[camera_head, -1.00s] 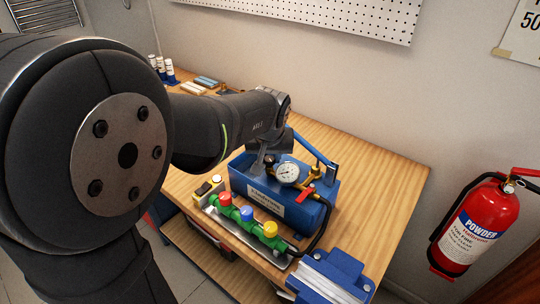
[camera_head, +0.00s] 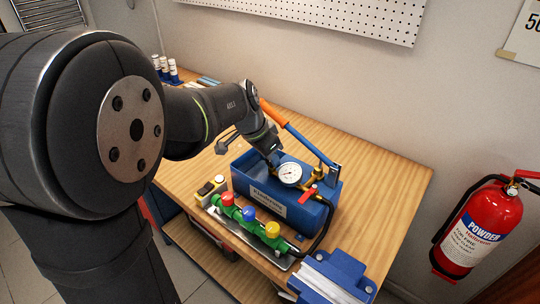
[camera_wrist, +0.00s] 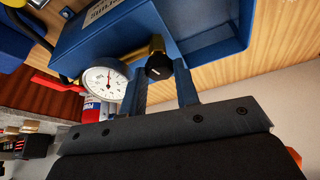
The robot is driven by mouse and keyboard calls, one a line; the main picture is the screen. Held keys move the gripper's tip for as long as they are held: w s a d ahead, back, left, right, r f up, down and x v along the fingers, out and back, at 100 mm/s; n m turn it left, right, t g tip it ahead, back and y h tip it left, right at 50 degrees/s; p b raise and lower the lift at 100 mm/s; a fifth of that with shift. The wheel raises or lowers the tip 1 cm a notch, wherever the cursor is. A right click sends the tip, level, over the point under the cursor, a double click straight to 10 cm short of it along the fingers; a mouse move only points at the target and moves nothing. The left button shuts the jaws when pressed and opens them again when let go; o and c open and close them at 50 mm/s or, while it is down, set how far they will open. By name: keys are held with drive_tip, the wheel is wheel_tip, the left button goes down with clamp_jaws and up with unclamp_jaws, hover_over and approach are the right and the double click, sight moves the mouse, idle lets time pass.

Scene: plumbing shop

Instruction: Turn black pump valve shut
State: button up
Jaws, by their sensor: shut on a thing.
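The black pump valve (camera_wrist: 158,66) is a round black knob with a pale mark, beside the white gauge (camera_wrist: 104,82) in the wrist view. My gripper (camera_wrist: 161,73) is shut on the knob, one finger on each side of it. In the head view my gripper (camera_head: 273,157) is low over the blue pump tank (camera_head: 262,201), just behind the gauge (camera_head: 290,173). The knob is hidden there by the gripper and gauge.
The pump lever (camera_head: 300,138) with its orange grip (camera_head: 272,112) rises close to my wrist. A red-handled valve (camera_head: 308,192) and black hose (camera_head: 326,228) are at the pump's right.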

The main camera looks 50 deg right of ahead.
drive_tip(key=shift+m+g, duration=0.3)
drive_tip(key=shift+m, duration=0.4)
drive_tip(key=o, duration=1)
drive_tip(key=shift+c, duration=0.2)
